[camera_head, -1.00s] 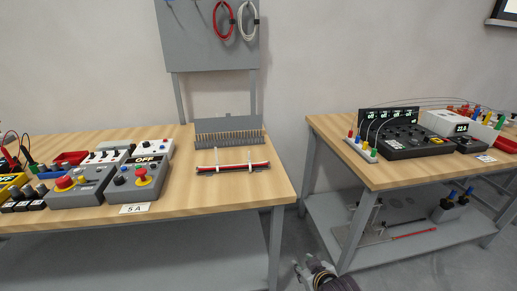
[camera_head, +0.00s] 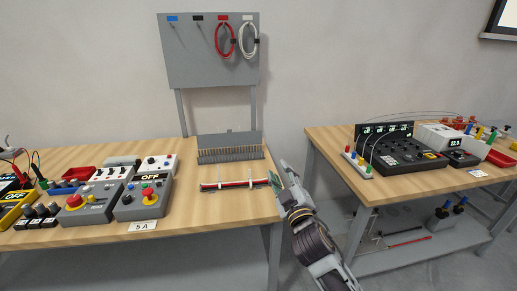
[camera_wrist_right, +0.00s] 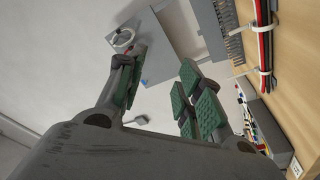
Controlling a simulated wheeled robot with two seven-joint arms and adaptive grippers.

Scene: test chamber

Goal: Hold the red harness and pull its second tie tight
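The red harness (camera_head: 235,184) lies on the left bench in front of a grey comb-like rack, a red bundle with black and white wires beside it. Two white upright ties stand on it, a left tie (camera_head: 218,172) and a right tie (camera_head: 250,174). In the right wrist view the harness (camera_wrist_right: 265,40) runs along the upper right with a white tie. My right gripper (camera_head: 283,180) is just off the bench's right edge, apart from the harness. The wrist view shows its green-padded fingers (camera_wrist_right: 165,92) open and empty.
The comb-like rack (camera_head: 230,154) stands behind the harness. Control boxes (camera_head: 145,198) fill the bench to the left. A pegboard (camera_head: 208,60) with red and white cable coils rises behind. A gap separates this bench from the right bench (camera_head: 410,182).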

